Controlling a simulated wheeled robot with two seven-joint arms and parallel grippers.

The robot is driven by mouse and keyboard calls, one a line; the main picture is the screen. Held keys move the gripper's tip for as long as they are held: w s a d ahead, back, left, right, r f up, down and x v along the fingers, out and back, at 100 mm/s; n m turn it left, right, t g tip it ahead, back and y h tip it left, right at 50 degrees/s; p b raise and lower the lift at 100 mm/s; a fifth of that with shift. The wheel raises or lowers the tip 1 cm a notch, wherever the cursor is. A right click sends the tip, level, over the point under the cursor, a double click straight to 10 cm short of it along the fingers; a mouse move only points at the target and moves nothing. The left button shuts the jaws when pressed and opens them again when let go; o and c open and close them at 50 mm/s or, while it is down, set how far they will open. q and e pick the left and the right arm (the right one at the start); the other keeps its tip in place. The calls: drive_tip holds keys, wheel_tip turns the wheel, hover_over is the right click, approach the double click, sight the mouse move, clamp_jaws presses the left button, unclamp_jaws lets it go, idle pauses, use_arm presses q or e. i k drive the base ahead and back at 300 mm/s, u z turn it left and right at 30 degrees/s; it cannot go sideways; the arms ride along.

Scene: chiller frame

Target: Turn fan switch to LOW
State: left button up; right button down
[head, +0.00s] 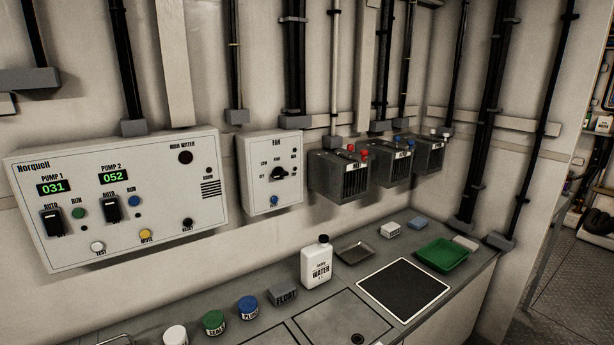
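The fan panel (258,194) is a pale box on the wall, headed FAN, in the middle of the head view. Its black rotary switch (279,174) sits near the panel's centre. Small position labels stand to the left of the switch and above it, with LOW at the upper left. The switch is too small for me to tell which label it points at. A blue button (274,201) is below the switch. Neither of my grippers is in view, and nothing covers the panel.
A larger Norquell pump panel (130,230) is on the wall to the left. Several grey boxes with red and blue terminals hang to the right. The counter below holds a white water bottle (317,263), several lidded jars, a green tray (442,254) and a black mat (403,287).

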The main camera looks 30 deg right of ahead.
sight(278, 173)
drive_tip(key=z, duration=3)
drive_tip(key=i, duration=3.2)
drive_tip(key=u, duration=3.3)
drive_tip(key=i, duration=0.55)
drive_tip(key=z, duration=0.05)
